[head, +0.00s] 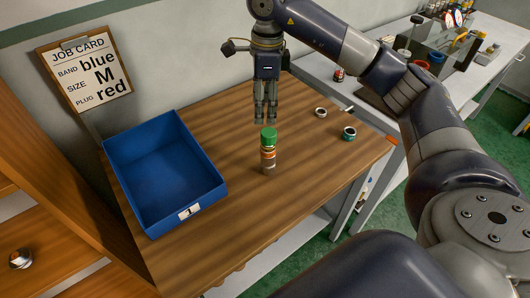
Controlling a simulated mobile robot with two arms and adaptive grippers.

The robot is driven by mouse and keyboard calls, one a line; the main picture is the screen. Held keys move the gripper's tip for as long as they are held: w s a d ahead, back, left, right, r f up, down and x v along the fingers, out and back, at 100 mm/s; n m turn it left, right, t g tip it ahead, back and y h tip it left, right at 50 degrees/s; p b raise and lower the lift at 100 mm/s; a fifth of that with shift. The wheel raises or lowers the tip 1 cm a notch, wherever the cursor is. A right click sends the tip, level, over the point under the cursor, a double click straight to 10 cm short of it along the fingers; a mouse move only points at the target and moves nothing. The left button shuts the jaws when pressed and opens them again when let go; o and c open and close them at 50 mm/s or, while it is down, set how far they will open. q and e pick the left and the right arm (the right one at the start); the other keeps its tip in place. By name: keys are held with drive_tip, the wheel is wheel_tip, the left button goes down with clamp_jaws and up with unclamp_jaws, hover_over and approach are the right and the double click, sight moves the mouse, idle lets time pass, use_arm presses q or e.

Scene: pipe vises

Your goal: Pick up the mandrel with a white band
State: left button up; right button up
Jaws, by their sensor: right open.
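An upright mandrel-like cylinder (268,158) stands on the wooden table, with a green top and a brownish body with an orange band. Whether it has a white band is too small to tell. My right gripper (265,121) points down just above and behind its green top in the head view, open and empty, with no clear contact. A pale ring-shaped piece (320,112) and a dark piece with a teal side (349,134) lie to the right on the table. My left gripper is out of view.
An empty blue bin (205,196) with a number label sits at the table's left. A job card (84,70) on the wall reads band blue, size M, plug red. An orange piece (393,140) is at the table's right edge. The table (240,235) is clear in front.

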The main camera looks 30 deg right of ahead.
drive_tip(key=p, duration=0.1)
hover_over(268, 132)
drive_tip(key=shift+h, duration=0.3)
wheel_tip(268, 132, down, 4)
drive_tip(key=shift+s+f, duration=0.15)
drive_tip(key=shift+f, duration=0.1)
wheel_tip(268, 132, down, 5)
drive_tip(key=p, duration=0.3)
drive_tip(key=shift+r, duration=0.15)
drive_tip(key=shift+f, duration=0.5)
clamp_jaws()
